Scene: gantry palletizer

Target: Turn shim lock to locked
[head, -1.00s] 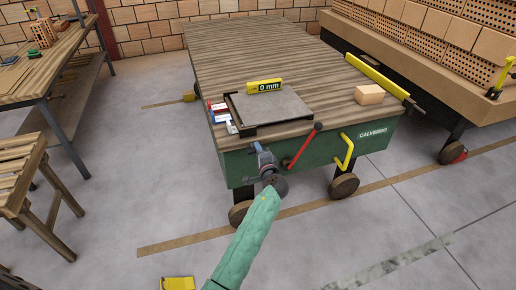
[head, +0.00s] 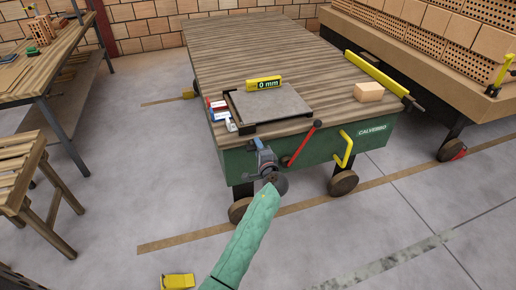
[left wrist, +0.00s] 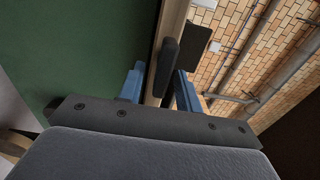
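A green cart (head: 230,163) with a wooden top stands ahead. A grey plate (head: 270,104) with a yellow "0 mm" sign (head: 263,84) lies at its near left corner. My left gripper (head: 260,146) is at the cart's front face, below that corner. In the left wrist view its blue fingers (left wrist: 158,84) stand apart, with a dark, rounded handle (left wrist: 169,66) seen between them. I cannot tell whether they touch it, or whether it is the shim lock. A red lever (head: 303,144) slants on the front face, right of the gripper. My right gripper is out of view.
A yellow handle (head: 345,148) is on the front face further right. A brick (head: 368,92) and a yellow bar (head: 377,72) are on the cart top. A workbench (head: 60,70) and a slatted wooden stand (head: 28,165) are at the left. The near floor is mostly clear.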

